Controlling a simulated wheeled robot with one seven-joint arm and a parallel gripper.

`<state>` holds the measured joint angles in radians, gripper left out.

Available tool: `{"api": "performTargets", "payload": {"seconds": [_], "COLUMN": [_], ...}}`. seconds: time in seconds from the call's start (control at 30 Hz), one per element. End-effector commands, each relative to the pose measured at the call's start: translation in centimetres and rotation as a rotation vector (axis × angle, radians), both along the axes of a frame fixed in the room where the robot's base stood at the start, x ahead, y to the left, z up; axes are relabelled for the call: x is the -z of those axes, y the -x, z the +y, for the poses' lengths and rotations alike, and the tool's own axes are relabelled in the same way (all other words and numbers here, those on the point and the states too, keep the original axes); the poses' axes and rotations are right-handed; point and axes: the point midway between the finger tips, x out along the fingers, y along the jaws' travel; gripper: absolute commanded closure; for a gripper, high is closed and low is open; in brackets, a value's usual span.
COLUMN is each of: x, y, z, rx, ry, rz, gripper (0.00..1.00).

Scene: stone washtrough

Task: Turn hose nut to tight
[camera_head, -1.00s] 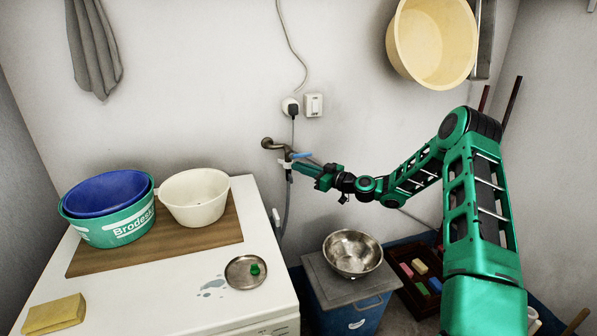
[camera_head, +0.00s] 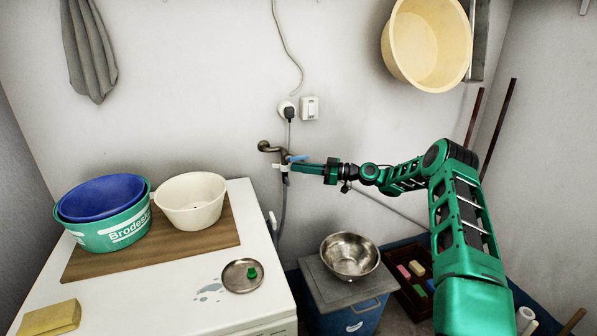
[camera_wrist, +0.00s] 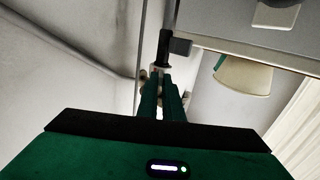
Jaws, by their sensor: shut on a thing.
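The brass-coloured tap (camera_head: 266,147) with a blue lever (camera_head: 298,158) sticks out from the wall behind the washing machine. The pale hose nut (camera_head: 280,167) is below the tap, at the top of the grey hose (camera_head: 283,205). My gripper (camera_head: 289,168) reaches it from the right, with its fingers about level, and is shut on the nut. In the wrist view my two green fingers (camera_wrist: 162,82) are close together around the nut, which they mostly hide. The dark hose end (camera_wrist: 163,50) shows just past the fingertips. I cannot tell how tight the nut is.
The white machine (camera_head: 262,205) stands left of the hose, with basins and a metal dish (camera_head: 242,276) on top. A steel bowl (camera_head: 349,256) sits on a lidded blue bin (camera_head: 345,312) below my arm. A socket (camera_head: 309,108) is above the tap.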

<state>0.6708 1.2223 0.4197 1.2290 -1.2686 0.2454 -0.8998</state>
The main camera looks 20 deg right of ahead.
Motion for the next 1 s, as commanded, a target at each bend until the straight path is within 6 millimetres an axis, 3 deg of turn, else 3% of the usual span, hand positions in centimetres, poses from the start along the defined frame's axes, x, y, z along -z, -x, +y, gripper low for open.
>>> {"api": "performTargets", "payload": {"seconds": [0.6, 0.7, 1.0], "x": [0.02, 0.04, 0.00], "y": [-0.36, -0.33, -0.19], "z": [-0.66, -0.60, -0.40], "rx": [-0.009, -0.010, -0.016], "ry": [0.003, 0.004, 0.001], "rz": [-0.001, 0.000, 0.000], "gripper": [1.00, 0.75, 0.75]}}
